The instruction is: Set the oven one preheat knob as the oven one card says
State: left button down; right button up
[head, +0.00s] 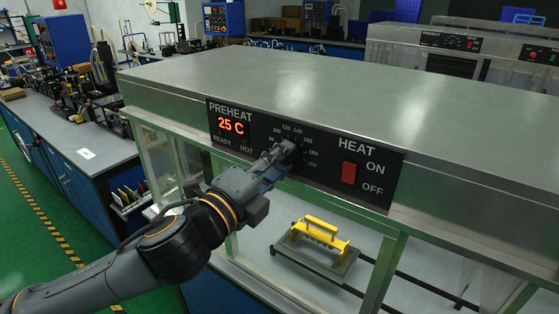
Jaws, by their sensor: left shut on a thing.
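The preheat knob (288,149) is on the black control panel (320,178) on the front of the steel oven (300,85). My left gripper (280,158) is shut on the knob, and gripper and fingers hide most of it. A numbered dial scale shows around the knob, with 120 and 140 at the top and higher numbers down its right side. The pointer's setting cannot be read. The red display (231,126) under PREHEAT reads 25 C. No readable oven one card shows. My right gripper is out of view.
A red HEAT switch (349,173) with ON and OFF labels sits right of the knob. Below, behind glass, a yellow-handled tool (322,233) stands on a tray. A cluttered bench (75,140) is at left. More ovens (460,50) stand behind.

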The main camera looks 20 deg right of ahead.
pick_arm(q)
jog(key=c, duration=1)
grip_release()
jog(key=shift+c, duration=0.2)
jog(key=shift+s+a, duration=0.1)
jog(key=v, duration=1.1)
jog(key=shift+s+a, duration=0.2)
jog(key=shift+a, duration=0.05)
jog(key=shift+f, duration=0.15)
